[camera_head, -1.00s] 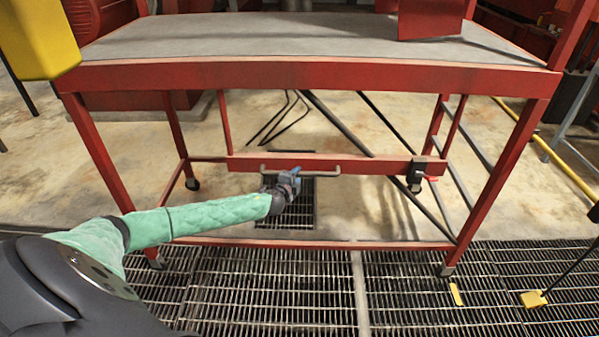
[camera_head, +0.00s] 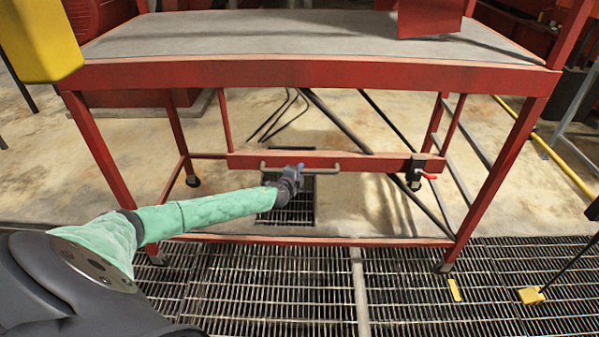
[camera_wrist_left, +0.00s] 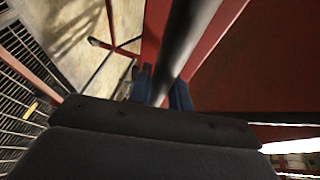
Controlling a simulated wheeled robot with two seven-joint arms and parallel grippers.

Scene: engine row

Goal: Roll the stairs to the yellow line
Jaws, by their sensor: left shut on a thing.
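The red stairs (camera_head: 300,74), a wheeled frame with a grey top platform, stand in front of me and fill most of the head view. A grey handle bar (camera_head: 335,171) runs along their lower red crossbar; it also shows close up in the left wrist view (camera_wrist_left: 183,40). My left gripper (camera_head: 294,172) is shut on this bar, with its blue fingers (camera_wrist_left: 160,90) on both sides of it. A black latch with a red lever (camera_head: 418,174) sits at the right end of the crossbar. My right gripper is not in view.
Floor grating (camera_head: 290,285) lies under the near legs, with concrete (camera_head: 370,125) beyond. A yellow post (camera_head: 38,40) stands at left. A small yellow block (camera_head: 531,295) and a yellow strip (camera_head: 455,290) lie at right. A yellow pipe (camera_head: 560,160) runs behind at right.

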